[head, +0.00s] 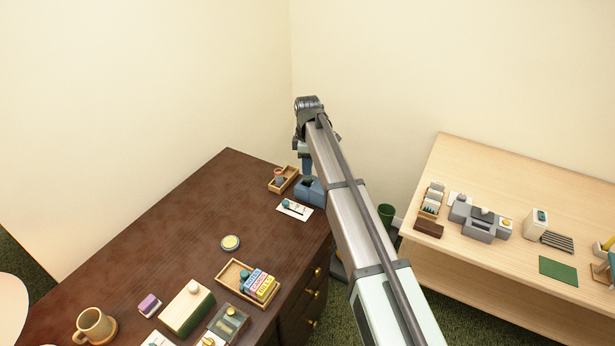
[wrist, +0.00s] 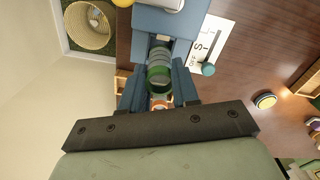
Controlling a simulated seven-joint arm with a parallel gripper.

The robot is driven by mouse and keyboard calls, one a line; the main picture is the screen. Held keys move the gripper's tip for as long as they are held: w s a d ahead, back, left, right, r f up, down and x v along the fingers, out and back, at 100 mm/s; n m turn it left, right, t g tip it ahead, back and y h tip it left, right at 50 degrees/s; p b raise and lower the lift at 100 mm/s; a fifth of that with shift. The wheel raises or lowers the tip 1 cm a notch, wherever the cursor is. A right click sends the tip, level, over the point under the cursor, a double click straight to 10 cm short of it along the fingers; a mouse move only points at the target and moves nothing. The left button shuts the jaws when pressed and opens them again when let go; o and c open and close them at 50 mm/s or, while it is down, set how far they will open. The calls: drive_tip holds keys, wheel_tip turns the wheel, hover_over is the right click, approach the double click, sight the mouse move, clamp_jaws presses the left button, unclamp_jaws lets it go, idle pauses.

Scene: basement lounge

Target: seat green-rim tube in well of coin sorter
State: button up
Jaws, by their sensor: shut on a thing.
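The green-rim tube (wrist: 158,78) is a grey, ribbed cylinder with a green rim, held between the blue fingers of my gripper (wrist: 158,92). Its far end points toward a dark recess in the blue coin sorter (wrist: 168,22). I cannot tell whether the tube's end is inside the well or just above it. In the head view the coin sorter (head: 316,194) stands at the dark desk's far right corner, and my gripper (head: 306,166) is just above and behind it. The tube cannot be made out there.
A wooden tray (head: 271,187) with an orange-rim tube (head: 279,172) sits beside the sorter. A white card (head: 284,209) with a teal knob lies in front. A yellow-topped round tin (head: 230,242) is farther forward. A wicker basket (wrist: 88,26) shows below the desk edge.

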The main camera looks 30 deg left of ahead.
drive_tip(key=shift+f, duration=2.35)
drive_tip(key=shift+f, duration=0.1)
drive_tip(key=o, duration=1)
wheel_tip(320, 180, up, 12)
drive_tip(key=shift+r, duration=0.1)
